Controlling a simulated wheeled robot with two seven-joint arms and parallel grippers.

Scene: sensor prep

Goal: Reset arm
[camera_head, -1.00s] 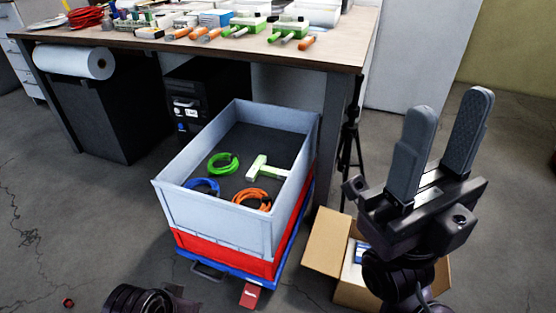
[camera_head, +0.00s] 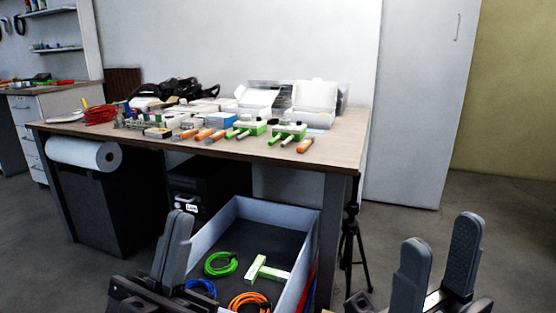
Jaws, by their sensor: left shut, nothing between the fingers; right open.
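My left gripper (camera_head: 174,247) stands at the lower left of the picture, in front of the crate's left side. Its grey fingers are together with nothing between them. My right gripper (camera_head: 440,262) stands at the lower right with its two grey fingers apart and empty, right of the crate. Both grippers point upward in the picture and their lower parts run out of the bottom edge.
A grey crate (camera_head: 265,212) holds green (camera_head: 221,264), blue (camera_head: 202,288) and orange (camera_head: 248,301) cable coils and a green-white T-shaped tool (camera_head: 268,271). Behind it stands a workbench (camera_head: 235,150) with sensors and boxes. A black tripod (camera_head: 352,245) stands right of the crate. Floor farther right is clear.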

